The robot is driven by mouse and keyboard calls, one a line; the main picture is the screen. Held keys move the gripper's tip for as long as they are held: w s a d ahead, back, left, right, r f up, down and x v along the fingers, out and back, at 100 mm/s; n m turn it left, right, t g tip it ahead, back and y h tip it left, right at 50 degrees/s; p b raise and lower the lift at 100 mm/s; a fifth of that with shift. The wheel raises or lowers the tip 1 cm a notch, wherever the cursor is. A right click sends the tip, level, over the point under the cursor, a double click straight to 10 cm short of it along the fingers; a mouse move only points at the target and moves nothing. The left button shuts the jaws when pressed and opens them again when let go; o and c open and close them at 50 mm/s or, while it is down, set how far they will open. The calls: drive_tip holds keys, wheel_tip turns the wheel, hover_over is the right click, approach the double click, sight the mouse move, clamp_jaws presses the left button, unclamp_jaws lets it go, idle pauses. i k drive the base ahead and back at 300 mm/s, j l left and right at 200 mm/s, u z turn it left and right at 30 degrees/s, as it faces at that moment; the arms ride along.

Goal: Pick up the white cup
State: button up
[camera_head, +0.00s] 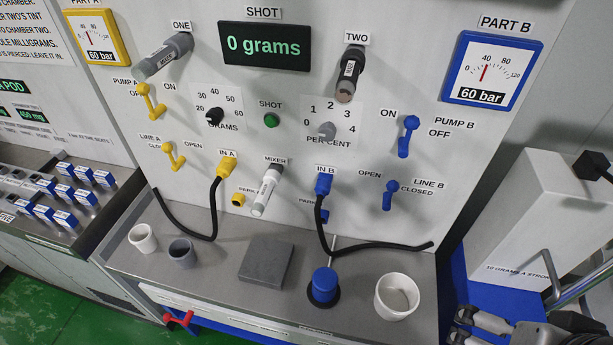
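A small white cup (142,238) stands upright at the left end of the grey bench, beside a grey cup (182,254). A larger white round container (397,296), also cup-like and open at the top, stands upright near the right end of the bench. It looks empty. My gripper (462,326) is at the bottom right, to the right of the larger white container and apart from it. It is partly cut off by the lower edge, so its opening is unclear.
A grey block (266,261) and a blue plunger knob (324,286) stand on the bench (215,280) between the cups. Black hoses (212,205) hang over its back. The panel above carries levers, dials and a display (264,46) reading 0 grams. A white machine (545,215) stands at right.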

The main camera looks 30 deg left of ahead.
sight(142, 236)
drive_tip(key=u, duration=2.55)
drive_tip(key=i+j+z, duration=0.15)
drive_tip(key=z, duration=0.3)
drive_tip(key=i+j+z, duration=0.2)
drive_tip(key=z, duration=0.25)
drive_tip(key=i+j+z, duration=0.1)
drive_tip(key=j+z, duration=0.5)
drive_tip(key=z, duration=0.25)
drive_tip(key=i+j+z, duration=0.1)
drive_tip(key=j, duration=0.85)
drive_tip(key=j+z, duration=0.1)
drive_tip(key=j, duration=0.8)
